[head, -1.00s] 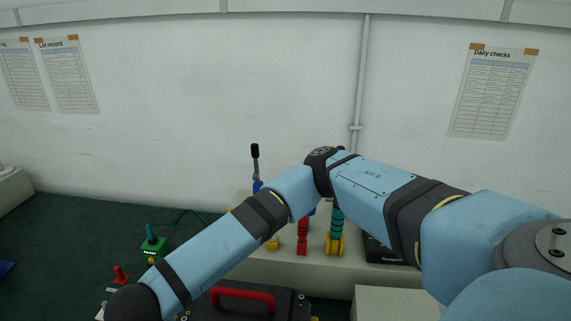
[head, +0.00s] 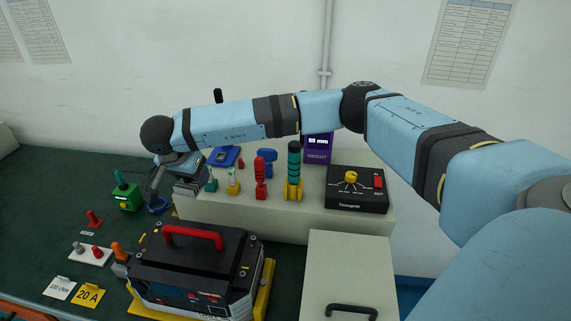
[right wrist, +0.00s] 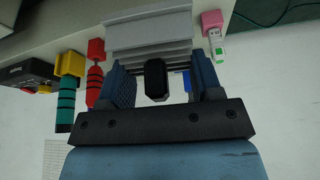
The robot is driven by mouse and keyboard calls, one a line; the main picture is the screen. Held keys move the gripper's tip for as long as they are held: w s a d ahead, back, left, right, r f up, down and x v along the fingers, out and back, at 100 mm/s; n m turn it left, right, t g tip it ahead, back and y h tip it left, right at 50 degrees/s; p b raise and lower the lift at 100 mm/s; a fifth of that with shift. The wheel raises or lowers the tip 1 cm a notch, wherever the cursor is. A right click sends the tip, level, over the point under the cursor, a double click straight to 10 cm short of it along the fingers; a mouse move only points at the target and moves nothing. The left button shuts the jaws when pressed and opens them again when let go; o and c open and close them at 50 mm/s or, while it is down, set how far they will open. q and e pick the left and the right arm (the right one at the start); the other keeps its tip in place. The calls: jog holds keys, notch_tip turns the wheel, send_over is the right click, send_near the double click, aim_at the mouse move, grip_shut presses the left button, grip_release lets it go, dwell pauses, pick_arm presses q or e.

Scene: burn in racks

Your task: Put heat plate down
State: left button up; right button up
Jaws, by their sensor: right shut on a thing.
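The heat plate appears to be the grey finned block (right wrist: 150,36) between my right gripper's fingers in the right wrist view. A black knob (right wrist: 157,80) shows between the fingers. My right gripper (right wrist: 157,68) is shut on the block. In the head view the right gripper (head: 190,172) points down at the left end of the pale shelf, with the grey ribbed block (head: 188,190) under it. The arm partly hides it, and I cannot tell whether the block touches the shelf. My left gripper is not in view.
The pale shelf (head: 320,222) holds a red tool (head: 260,180), a teal and yellow tool (head: 293,172), a black dial box (head: 357,189) and a purple height display (head: 318,149). A black unit with a red handle (head: 193,235) stands in front. A green box (head: 127,197) is left.

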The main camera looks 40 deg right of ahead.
jog(key=w+d+r+m+g+b, duration=0.2)
jog(key=d+m, duration=0.4)
jog(key=d, duration=0.4)
jog(key=w+d+r+m+g+b, duration=0.15)
jog(key=d+m, duration=0.35)
jog(key=d, duration=0.6)
jog(key=w+d+r+m+g+b, duration=0.1)
jog(key=d+m+g+b, duration=0.15)
jog(key=d+m, duration=0.55)
jog(key=f, duration=0.4)
jog(key=d+f+n, duration=0.1)
jog(key=f, duration=0.3)
jog(key=d+f+n, duration=0.1)
jog(key=f, duration=0.3)
jog(key=shift+w+d+f+y, duration=0.15)
jog(key=shift+d+f+y, duration=0.15)
jog(key=shift+y, duration=0.1)
jog(key=shift+f, duration=0.3)
jog(key=shift+s+d+r, duration=0.1)
jog(key=shift+s+d, duration=0.25)
jog(key=shift+s, duration=0.1)
jog(key=shift+s+d+f+p, duration=0.2)
jog(key=shift+s+d, duration=0.25)
jog(key=shift+s, duration=0.15)
jog(key=shift+s+d+f+p, duration=0.1)
jog(key=shift+s+d+f, duration=0.1)
jog(key=shift+s+d, duration=0.3)
jog(key=shift+s+f, duration=0.1)
jog(key=shift+f, duration=0.1)
jog(key=shift+a, duration=0.1)
